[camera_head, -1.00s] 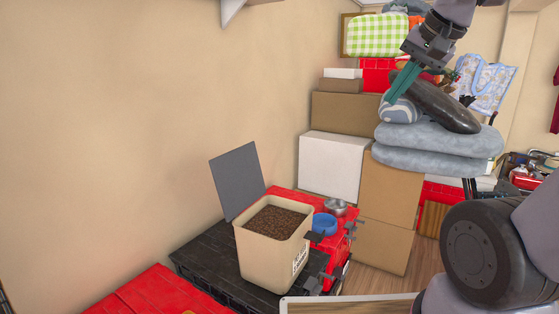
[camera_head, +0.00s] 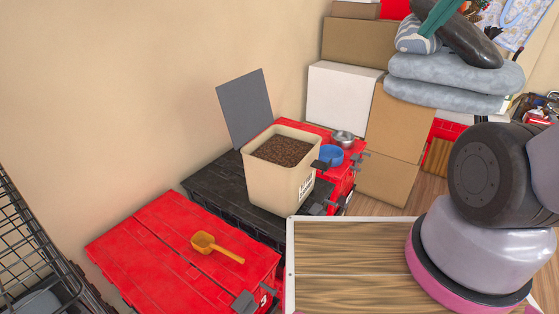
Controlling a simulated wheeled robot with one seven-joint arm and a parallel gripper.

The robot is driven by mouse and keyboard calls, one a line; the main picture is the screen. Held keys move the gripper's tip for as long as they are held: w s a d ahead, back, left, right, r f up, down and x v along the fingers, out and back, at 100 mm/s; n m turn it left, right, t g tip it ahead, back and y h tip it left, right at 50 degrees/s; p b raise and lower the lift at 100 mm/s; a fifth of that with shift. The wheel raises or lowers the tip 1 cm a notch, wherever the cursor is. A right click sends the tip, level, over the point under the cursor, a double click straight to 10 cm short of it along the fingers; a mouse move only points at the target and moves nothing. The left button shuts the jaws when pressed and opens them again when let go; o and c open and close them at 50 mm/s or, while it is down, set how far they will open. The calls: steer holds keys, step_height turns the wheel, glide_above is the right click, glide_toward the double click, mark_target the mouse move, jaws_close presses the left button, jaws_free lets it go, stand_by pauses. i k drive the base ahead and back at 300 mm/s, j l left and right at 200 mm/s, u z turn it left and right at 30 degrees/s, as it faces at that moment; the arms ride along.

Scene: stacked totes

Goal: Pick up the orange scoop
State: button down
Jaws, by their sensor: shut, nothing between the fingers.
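The orange scoop (camera_head: 206,242) lies on the lid of the red tote (camera_head: 150,236) at the lower left, its handle pointing to the right and toward me. Nothing touches it but the lid. The fingers are shut and empty, high up and far to the right of the scoop.
An open beige bin of brown kibble (camera_head: 270,186) stands on a black tote (camera_head: 215,192) behind the scoop. A blue bowl (camera_head: 331,156) and metal bowl (camera_head: 343,138) sit beside it. A black wire crate (camera_head: 30,240) is at left. Cardboard boxes (camera_head: 398,120) stand behind.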

mark_target(204, 243)
steer(key=l+u, duration=0.45)
steer(key=l, duration=0.2)
steer(key=k+l+u, duration=0.15)
steer(key=l+u, duration=0.35)
steer(key=l, duration=0.15)
steer(key=k+j+u, duration=0.1)
steer(key=j, duration=0.2)
steer(key=k+j+u, duration=0.25)
steer(key=j, duration=0.4)
steer(key=k, duration=0.1)
